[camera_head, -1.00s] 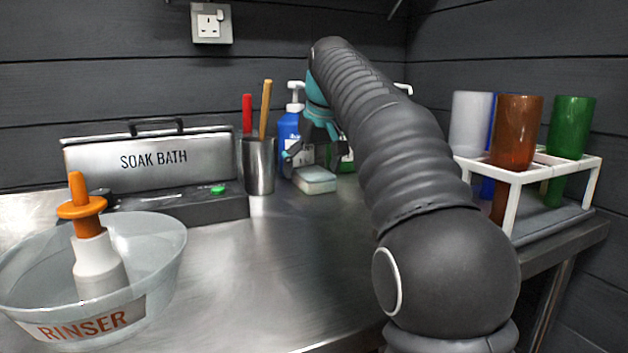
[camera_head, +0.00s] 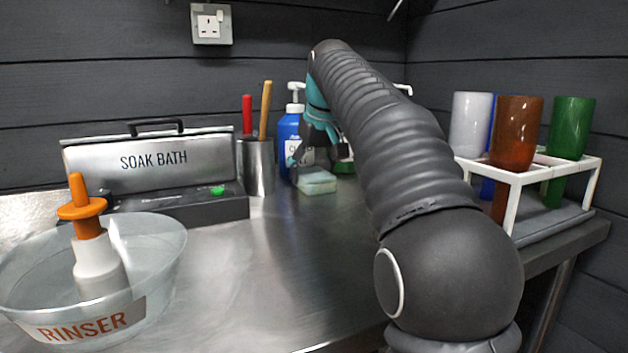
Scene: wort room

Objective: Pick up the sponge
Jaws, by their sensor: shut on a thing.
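The sponge (camera_head: 317,183) is a small pale block, yellowish-green on its front side, at the back of the steel counter in front of the bottles. My gripper (camera_head: 308,168) is at the sponge from above, shut on its upper part. The far finger and part of the sponge's top are hidden by the gripper and arm. I cannot tell whether the sponge touches the counter.
A blue pump bottle (camera_head: 290,135) stands right behind my gripper. A metal cup (camera_head: 258,167) with two handled tools is to its left, beside the soak bath (camera_head: 150,165). The rinser bowl (camera_head: 150,250) is front left. A white rack (camera_head: 515,178) holds coloured tumblers at right. The middle counter is clear.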

